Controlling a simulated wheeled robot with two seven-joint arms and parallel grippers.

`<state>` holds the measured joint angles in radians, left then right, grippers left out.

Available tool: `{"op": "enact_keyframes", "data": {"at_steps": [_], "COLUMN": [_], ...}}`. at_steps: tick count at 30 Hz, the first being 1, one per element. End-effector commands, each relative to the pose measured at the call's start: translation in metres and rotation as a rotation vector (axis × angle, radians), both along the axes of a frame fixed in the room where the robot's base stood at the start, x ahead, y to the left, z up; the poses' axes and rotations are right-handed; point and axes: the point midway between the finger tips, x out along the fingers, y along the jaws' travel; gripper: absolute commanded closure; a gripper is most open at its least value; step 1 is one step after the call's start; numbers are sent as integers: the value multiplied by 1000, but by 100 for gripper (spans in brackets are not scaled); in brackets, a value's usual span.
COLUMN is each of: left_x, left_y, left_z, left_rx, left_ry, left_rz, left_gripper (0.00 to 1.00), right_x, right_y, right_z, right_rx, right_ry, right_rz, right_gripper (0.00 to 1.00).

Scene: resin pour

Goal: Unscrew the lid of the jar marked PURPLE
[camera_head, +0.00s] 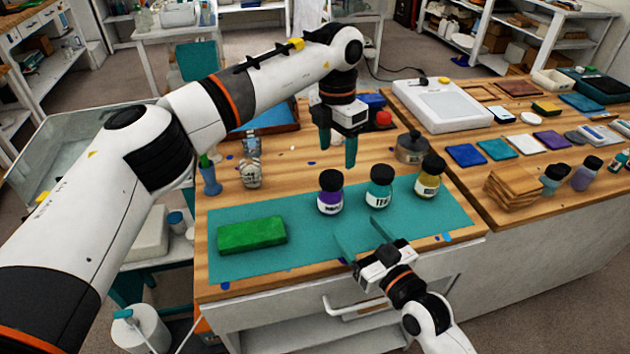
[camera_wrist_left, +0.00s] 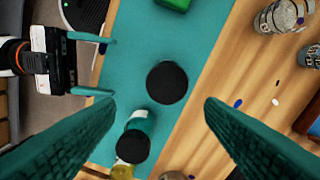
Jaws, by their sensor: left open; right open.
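The purple jar (camera_head: 330,200) stands upright on the teal mat (camera_head: 285,265), its black lid on. In the left wrist view its round black lid (camera_wrist_left: 167,82) shows from above, roughly between my fingers and hiding the jar's body. My left gripper (camera_head: 338,157) is open and empty, above and behind the jar in the head view. Its two fingers frame the left wrist view (camera_wrist_left: 160,103). My right gripper (camera_head: 365,238) is open and empty at the mat's front edge, in front of the jars. It also shows in the left wrist view (camera_wrist_left: 97,66).
A teal jar (camera_head: 380,190) and a yellow jar (camera_head: 428,181), both black-lidded, stand right of the purple jar. A green block (camera_head: 252,235) lies on the mat's left. A metal pot (camera_head: 411,149) stands behind the jars, and glass jars (camera_head: 250,173) stand at the left.

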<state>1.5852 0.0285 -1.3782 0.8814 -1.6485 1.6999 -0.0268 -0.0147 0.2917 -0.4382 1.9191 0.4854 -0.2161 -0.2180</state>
Motion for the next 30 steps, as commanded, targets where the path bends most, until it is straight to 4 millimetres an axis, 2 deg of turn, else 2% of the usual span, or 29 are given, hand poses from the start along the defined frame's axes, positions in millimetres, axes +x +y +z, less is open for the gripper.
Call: {"op": "enact_keyframes", "data": {"at_steps": [3,8,21,30], "left_x": [3,3,3,3], "left_y": [9,11,10,10], "left_z": [8,8,8,8], "left_rx": [45,49,45,44], "left_ry": [-9,-8,-6,-7], "left_rz": [12,14,13,13], "left_gripper": [37,37,37,37], "right_x": [2,14,82,102], "right_y": [0,7,51,63], "right_z": [1,2,2,1], "right_rx": [4,6,5,5], "right_ry": [-9,-12,-10,-10], "right_rz": [-1,-2,0,-1], "right_gripper": [26,26,26,26]}}
